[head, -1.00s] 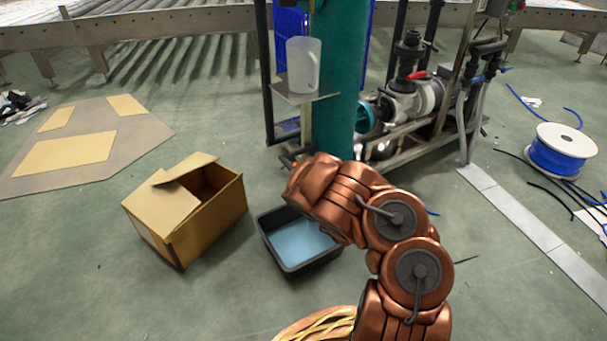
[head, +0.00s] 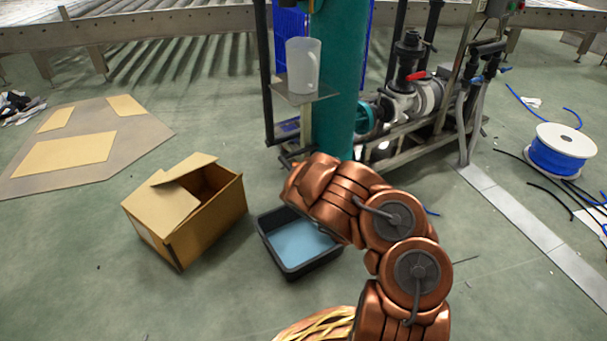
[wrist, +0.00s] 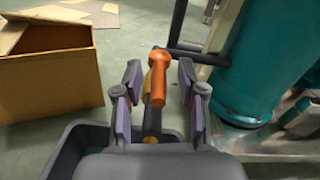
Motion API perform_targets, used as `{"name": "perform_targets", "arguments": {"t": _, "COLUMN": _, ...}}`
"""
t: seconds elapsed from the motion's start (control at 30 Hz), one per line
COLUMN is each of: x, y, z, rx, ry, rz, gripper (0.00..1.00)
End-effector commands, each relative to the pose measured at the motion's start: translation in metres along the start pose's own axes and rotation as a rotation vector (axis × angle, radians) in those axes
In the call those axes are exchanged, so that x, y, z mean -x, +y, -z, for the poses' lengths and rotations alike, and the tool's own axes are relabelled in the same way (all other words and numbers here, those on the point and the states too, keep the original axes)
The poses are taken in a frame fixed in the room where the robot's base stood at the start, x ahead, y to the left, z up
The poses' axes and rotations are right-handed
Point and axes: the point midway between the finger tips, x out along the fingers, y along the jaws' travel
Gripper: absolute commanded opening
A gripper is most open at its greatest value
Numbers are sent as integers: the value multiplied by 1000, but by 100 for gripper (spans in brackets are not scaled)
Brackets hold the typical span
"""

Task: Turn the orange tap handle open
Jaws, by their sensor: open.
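The orange tap handle (wrist: 158,75) shows in the wrist view, its rounded end towards me, with a yellow-brown part beside it. My gripper (wrist: 160,78) is open, one finger on each side of the handle. A gap shows on both sides, and the handle looks lined up between the fingertips. I cannot tell how deep between them it lies. In the head view my copper arm hides the handle and the gripper's fingers. The teal column (head: 337,90) stands just beyond my arm, and to the right of the gripper in the wrist view (wrist: 262,65).
A black tray of bluish liquid (head: 262,235) sits on the floor below my arm. An open cardboard box (head: 165,225) is left of it. A clear jug (head: 303,66) stands on a small shelf (head: 318,97) on the column. Pump equipment (head: 405,100) stands behind.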

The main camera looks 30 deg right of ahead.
Motion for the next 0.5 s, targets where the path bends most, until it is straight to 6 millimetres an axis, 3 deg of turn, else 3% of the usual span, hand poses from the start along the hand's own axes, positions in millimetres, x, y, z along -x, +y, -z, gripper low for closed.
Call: {"name": "perform_targets", "arguments": {"t": 0.5, "x": -1, "y": -12, "z": -62, "rx": 3, "ry": -2, "rz": 1, "gripper": 40}}
